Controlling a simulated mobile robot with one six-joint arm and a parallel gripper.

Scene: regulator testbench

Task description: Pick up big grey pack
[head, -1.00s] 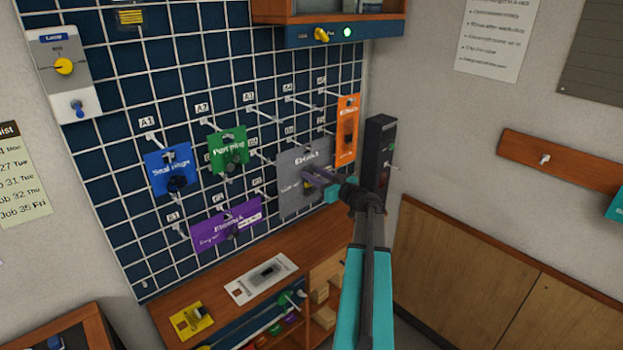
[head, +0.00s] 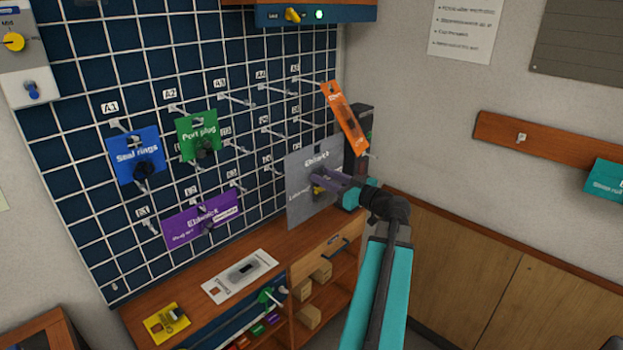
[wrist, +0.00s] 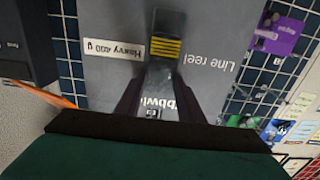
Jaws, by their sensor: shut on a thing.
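The big grey pack (head: 303,197) is a large flat card in front of the grid wall, at the right part of the grid. My gripper (head: 325,184) reaches it from the right and is shut on it. In the wrist view the grey pack (wrist: 215,30) fills the upper middle, with upside-down print reading "Line reel" and a white "Heavy 400" label. The two dark fingers of my gripper (wrist: 160,92) close around a dark part with yellow stripes on the pack's face.
An orange pack (head: 345,117) hangs tilted just above the grey one. Blue (head: 125,158), green (head: 198,137) and purple (head: 190,222) packs hang to the left. A dark box (head: 357,135) stands behind at right. A wooden shelf (head: 310,246) lies below.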

